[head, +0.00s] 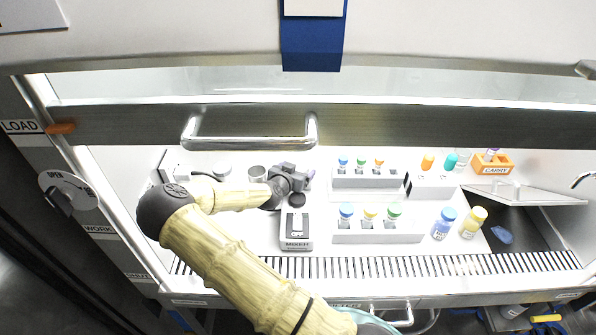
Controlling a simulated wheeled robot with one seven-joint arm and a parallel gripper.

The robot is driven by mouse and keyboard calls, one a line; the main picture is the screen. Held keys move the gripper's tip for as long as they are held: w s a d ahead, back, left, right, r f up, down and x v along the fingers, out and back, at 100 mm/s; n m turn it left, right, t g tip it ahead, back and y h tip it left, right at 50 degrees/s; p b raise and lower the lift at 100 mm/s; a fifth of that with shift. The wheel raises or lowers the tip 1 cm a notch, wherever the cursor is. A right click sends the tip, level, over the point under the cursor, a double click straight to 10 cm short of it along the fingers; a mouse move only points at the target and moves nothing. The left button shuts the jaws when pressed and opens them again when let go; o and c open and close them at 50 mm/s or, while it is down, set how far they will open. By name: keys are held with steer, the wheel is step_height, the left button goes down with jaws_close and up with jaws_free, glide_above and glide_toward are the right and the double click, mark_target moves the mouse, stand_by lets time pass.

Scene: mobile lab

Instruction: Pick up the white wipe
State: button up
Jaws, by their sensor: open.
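I cannot make out the white wipe for certain against the white floor of the cabinet. My gripper (294,182) is dark grey and reaches into the cabinet, behind the grey mixer (296,231). Its jaws are small in this view and partly hidden by the wrist, and I see nothing held in them. A small purple-tinted thing shows just right of the gripper, too small to name. My arm covers part of the cabinet floor at the left.
Racks of capped vials (376,237) stand right of the mixer. Blue-capped (443,224) and yellow-capped (473,223) bottles stand beside the front rack. An orange carry tray (492,165) is at the back right. A raised sash with a metal handle (250,143) spans the front above.

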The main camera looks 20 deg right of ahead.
steer(key=c, duration=1.4)
steer(key=shift+r, duration=0.5)
steer(key=r, duration=0.4)
steer(key=r+b, duration=0.1)
steer(key=r, duration=0.1)
steer(key=shift+a+r, duration=0.1)
steer(key=shift+a, duration=0.15)
steer(key=s+a, duration=0.6)
steer(key=s+a+b, duration=0.1)
steer(key=s+a, duration=0.5)
steer(key=shift+s+a, duration=0.15)
steer(key=shift+s, duration=0.2)
steer(key=shift+a, duration=0.1)
